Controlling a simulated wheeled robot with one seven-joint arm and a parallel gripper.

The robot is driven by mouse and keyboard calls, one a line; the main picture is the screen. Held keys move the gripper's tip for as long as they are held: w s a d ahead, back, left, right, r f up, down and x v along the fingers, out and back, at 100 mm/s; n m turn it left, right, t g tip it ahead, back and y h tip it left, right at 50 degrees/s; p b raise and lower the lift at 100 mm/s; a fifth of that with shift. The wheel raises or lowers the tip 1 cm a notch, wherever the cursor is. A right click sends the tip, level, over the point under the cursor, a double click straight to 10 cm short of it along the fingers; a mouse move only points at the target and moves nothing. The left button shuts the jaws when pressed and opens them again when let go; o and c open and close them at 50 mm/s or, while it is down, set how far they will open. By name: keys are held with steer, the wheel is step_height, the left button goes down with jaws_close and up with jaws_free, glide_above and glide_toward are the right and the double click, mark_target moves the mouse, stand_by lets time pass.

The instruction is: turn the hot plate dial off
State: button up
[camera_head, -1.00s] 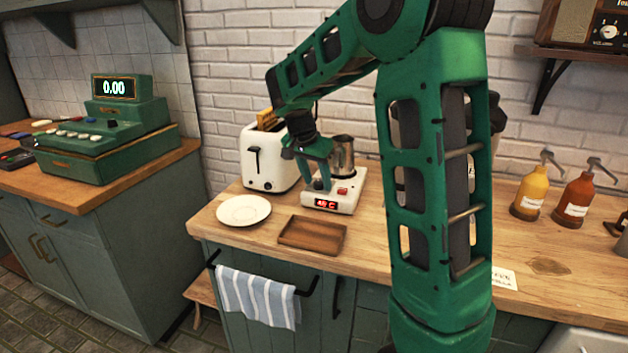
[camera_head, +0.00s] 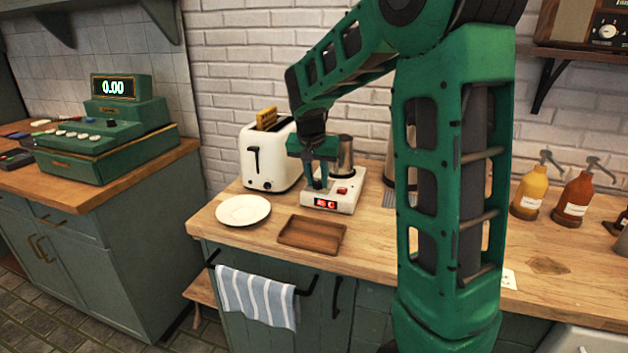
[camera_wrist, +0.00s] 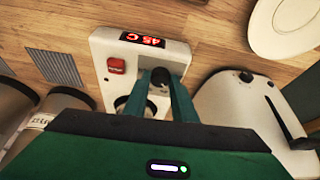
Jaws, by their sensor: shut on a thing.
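The white hot plate (camera_head: 346,203) stands on the wooden counter, with a red lit display (camera_head: 326,204) and a red switch. In the wrist view, the display (camera_wrist: 142,40) reads about 45 C, upside down. The dark dial (camera_wrist: 160,75) sits between the fingertips of my gripper (camera_wrist: 161,84), which is shut on it. In the head view, my gripper (camera_head: 319,181) points down at the front left of the hot plate and mostly hides the dial. A metal cup (camera_head: 345,155) stands behind the fingers.
A white toaster (camera_head: 264,165) with bread stands close at the left. A white plate (camera_head: 243,210) and a wooden tray (camera_head: 312,234) lie in front. Sauce bottles (camera_head: 572,198) stand at the right. A striped towel (camera_head: 256,297) hangs from the counter's front rail.

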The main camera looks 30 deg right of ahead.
steer(key=n, duration=0.2)
steer(key=n+t+y, duration=0.1)
steer(key=n, duration=0.1)
steer(key=shift+d+r+n, duration=0.1)
steer(key=shift+d+n, duration=0.05)
steer(key=shift+n, duration=0.15)
steer(key=shift+d+n+t+y, duration=0.15)
steer(key=shift+n+y, duration=0.3)
steer(key=shift+n, duration=0.5)
steer(key=shift+a+n+t+y, duration=0.1)
steer(key=shift+n+t+y, duration=0.25)
steer(key=shift+n, duration=0.6)
steer(key=o, duration=1)
steer(key=shift+d, duration=0.1)
steer(key=shift+s, duration=0.1)
steer(key=v, duration=1)
steer(key=shift+d+r, duration=0.1)
steer(key=shift+r, duration=0.25)
steer(key=s+a+f+m+g, duration=0.1)
steer(key=s+f, duration=0.3)
steer(key=s, duration=0.6)
steer(key=s+a+f+m+g, duration=0.2)
steer(key=s+f, duration=0.2)
steer(key=s, duration=0.6)
steer(key=s+a+f+m+g+y, duration=0.1)
steer(key=s+f, duration=0.3)
steer(key=s, duration=0.7)
steer(key=shift+a+f+m+g, duration=0.2)
steer(key=shift+a+m+g, duration=0.2)
steer(key=shift+a+m, duration=0.1)
